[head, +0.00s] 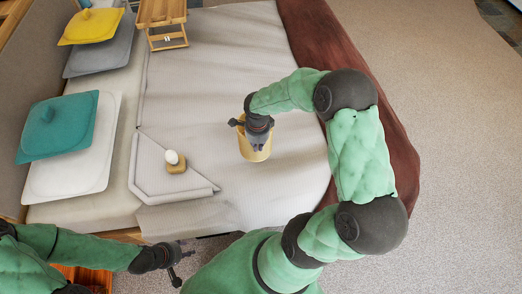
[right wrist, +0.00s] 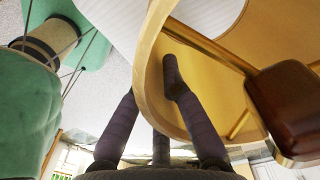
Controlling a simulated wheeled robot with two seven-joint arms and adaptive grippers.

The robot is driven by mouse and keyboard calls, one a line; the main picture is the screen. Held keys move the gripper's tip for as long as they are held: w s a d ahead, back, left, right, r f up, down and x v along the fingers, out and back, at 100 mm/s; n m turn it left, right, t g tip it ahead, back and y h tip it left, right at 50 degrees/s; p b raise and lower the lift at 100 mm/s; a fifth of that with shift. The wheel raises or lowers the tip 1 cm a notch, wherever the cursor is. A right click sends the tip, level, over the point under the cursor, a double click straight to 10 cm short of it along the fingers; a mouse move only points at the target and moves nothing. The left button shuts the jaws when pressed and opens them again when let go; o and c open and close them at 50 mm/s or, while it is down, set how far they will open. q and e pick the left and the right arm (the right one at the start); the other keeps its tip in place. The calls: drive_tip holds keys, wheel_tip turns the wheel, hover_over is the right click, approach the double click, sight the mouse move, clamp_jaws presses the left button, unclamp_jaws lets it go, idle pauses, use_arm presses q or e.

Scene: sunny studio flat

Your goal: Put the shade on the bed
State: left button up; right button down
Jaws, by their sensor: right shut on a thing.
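The shade (head: 250,152) is a golden-yellow, drum-like piece over the right middle of the bed (head: 215,75). I cannot tell whether its lower edge touches the bedding. My right gripper (head: 257,132) is at its top edge, shut on its wall. The right wrist view shows the shade (right wrist: 225,75) close up, with its curved rim, thin bars and a dark brown block inside. Right gripper fingers (right wrist: 160,105) lie on both sides of the rim. My left gripper (head: 180,262) is open and empty, in front of the bed's near edge.
A small wooden item with a white top (head: 176,162) sits on the folded blanket corner. A wooden bed tray (head: 162,14) stands at the back. Teal (head: 75,130) and yellow (head: 90,27) cushions lie at left. A brown-red throw (head: 310,40) covers the right edge. The middle bedding is clear.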

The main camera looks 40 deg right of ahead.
wheel_tip(320, 180, down, 6)
drive_tip(key=d+b, duration=0.2)
drive_tip(key=shift+w+r, duration=0.15)
drive_tip(key=shift+w, duration=0.3)
drive_tip(key=shift+d+b, duration=0.1)
drive_tip(key=shift+b, duration=0.2)
drive_tip(key=shift+f, duration=0.2)
drive_tip(key=c, duration=1.4)
unclamp_jaws()
drive_tip(key=shift+r, duration=0.15)
